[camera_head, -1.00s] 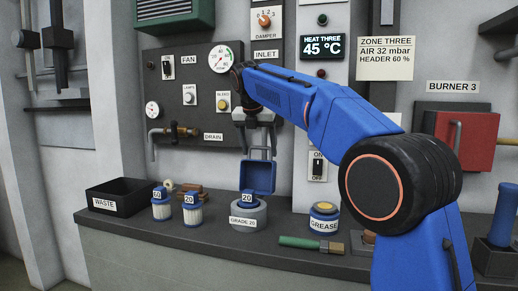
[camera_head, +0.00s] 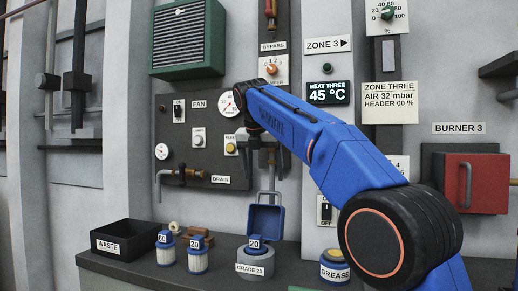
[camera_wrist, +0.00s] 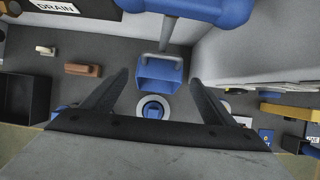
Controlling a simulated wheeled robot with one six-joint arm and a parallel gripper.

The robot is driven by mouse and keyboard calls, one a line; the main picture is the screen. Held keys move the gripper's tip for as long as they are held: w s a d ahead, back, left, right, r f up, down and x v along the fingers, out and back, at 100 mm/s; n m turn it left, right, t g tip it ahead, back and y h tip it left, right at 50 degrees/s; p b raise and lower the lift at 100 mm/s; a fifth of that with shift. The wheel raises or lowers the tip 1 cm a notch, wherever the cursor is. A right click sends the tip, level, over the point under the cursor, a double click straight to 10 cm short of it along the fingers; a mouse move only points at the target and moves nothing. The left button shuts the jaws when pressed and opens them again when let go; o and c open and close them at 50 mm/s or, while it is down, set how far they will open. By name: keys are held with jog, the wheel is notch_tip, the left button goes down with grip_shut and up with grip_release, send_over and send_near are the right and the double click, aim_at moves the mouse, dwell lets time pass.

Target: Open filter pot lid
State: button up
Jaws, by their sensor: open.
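The grey filter pot, labelled GRADE 20 (camera_head: 255,270), stands on the bench in the head view. Its blue lid (camera_head: 265,220) stands raised at the back of the pot, with a bar handle on top. A blue-topped cartridge marked 20 (camera_head: 255,244) sits in the pot. My gripper (camera_head: 266,172) is open and empty, just above the handle. In the wrist view my gripper (camera_wrist: 158,78) has its fingers apart on either side of the lid (camera_wrist: 158,72), with the pot's round rim (camera_wrist: 140,105) below. The arm partly hides the gripper in the head view.
A black WASTE bin (camera_head: 122,246) and two filters marked 60 (camera_head: 166,252) and 20 (camera_head: 197,258) stand left of the pot. A GREASE tin (camera_head: 335,268) stands to its right. A gauge panel with a drain pipe (camera_head: 182,174) is behind.

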jog(key=v, duration=0.9)
jog(key=shift+s+r, duration=0.15)
